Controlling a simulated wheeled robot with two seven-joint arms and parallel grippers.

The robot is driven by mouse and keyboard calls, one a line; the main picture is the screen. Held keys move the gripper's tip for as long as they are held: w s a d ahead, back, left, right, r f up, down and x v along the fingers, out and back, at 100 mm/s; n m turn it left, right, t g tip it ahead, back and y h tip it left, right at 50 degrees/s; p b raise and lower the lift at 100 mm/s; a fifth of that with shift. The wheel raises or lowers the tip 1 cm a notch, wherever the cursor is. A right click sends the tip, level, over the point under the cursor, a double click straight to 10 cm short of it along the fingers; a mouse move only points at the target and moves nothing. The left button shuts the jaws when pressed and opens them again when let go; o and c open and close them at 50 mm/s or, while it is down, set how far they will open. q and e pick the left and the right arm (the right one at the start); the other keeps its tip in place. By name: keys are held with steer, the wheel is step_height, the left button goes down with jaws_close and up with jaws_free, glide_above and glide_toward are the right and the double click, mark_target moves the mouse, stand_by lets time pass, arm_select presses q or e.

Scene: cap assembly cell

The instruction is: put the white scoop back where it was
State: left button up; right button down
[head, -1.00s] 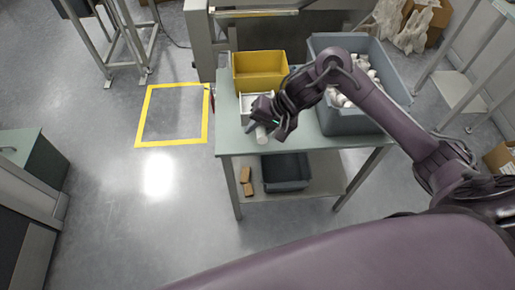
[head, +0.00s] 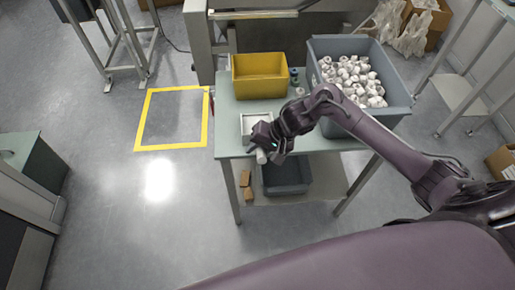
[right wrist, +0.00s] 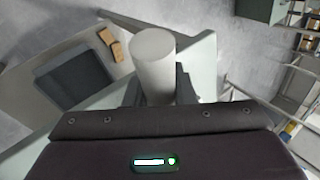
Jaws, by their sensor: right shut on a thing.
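The white scoop (head: 255,121) is over the front left of the green-grey table, its square pan toward the yellow bin. Its round handle (head: 261,157) points toward me, past the table's front edge. My right gripper (head: 263,142) is shut on the scoop at the handle. In the right wrist view the pale handle (right wrist: 153,52) stands out from between the jaws, which are mostly hidden by the gripper body. I cannot tell whether the pan touches the tabletop. My left gripper is not in view.
A yellow bin (head: 259,87) stands behind the scoop, with small bottles (head: 294,76) beside it. A large grey bin (head: 400,108) full of white caps stands at the right. A dark bin (head: 286,188) and brown blocks (head: 245,179) lie on the lower shelf.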

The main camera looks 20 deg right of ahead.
steer(key=c, duration=1.2)
jaws_free()
steer(key=shift+c, duration=0.2)
steer(key=shift+o, duration=0.2)
steer(key=shift+r, duration=0.1)
steer(key=p+v, duration=0.1)
steer(key=v, duration=1.1)
